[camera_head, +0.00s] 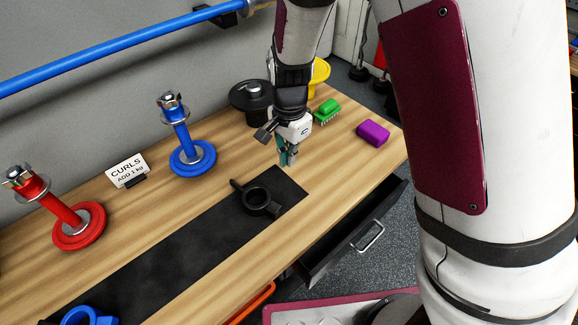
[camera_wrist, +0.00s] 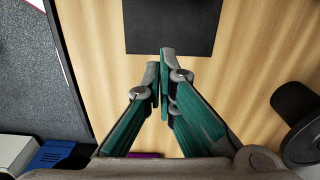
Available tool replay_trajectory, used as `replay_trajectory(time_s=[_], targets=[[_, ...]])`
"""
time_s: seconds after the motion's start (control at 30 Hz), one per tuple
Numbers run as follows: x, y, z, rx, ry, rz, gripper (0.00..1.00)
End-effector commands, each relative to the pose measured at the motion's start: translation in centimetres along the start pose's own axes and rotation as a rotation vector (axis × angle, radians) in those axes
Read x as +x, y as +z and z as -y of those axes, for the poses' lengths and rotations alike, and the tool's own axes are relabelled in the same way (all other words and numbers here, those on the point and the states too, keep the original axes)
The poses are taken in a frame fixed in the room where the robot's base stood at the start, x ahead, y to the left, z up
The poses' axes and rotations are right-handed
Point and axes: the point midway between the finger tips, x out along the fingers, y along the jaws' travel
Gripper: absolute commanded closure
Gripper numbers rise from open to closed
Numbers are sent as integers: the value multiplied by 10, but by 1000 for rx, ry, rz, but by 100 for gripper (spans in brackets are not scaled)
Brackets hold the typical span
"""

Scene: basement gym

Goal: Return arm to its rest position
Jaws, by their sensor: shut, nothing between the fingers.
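My gripper (camera_head: 287,158) is shut and empty, pointing down above the wooden bench (camera_head: 225,240), just past the far right end of the black mat (camera_head: 140,262). In the wrist view its teal fingers (camera_wrist: 164,52) meet at the tips, with bare wood and the edge of the mat (camera_wrist: 170,25) beyond them. My arm reaches out over the bench from the right, its white and maroon links filling the right of the head view.
A black ring with a handle (camera_head: 258,201) lies on the mat. An open drawer (camera_head: 350,235) juts from the front.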

Motion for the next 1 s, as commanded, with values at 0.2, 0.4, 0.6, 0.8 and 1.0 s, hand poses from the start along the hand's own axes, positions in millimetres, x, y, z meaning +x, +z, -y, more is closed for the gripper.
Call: replay_trajectory(time_s=[0.2, 0.4, 0.6, 0.8, 1.0], targets=[[-7, 0, 0, 0, 1, 0, 100], [-20, -2, -3, -20, -18, 5, 100], [-80, -10, -23, -140, -101, 13, 100], [-146, -16, -60, -309, -193, -21, 100], [-198, -18, -106, -480, -259, -104, 100]])
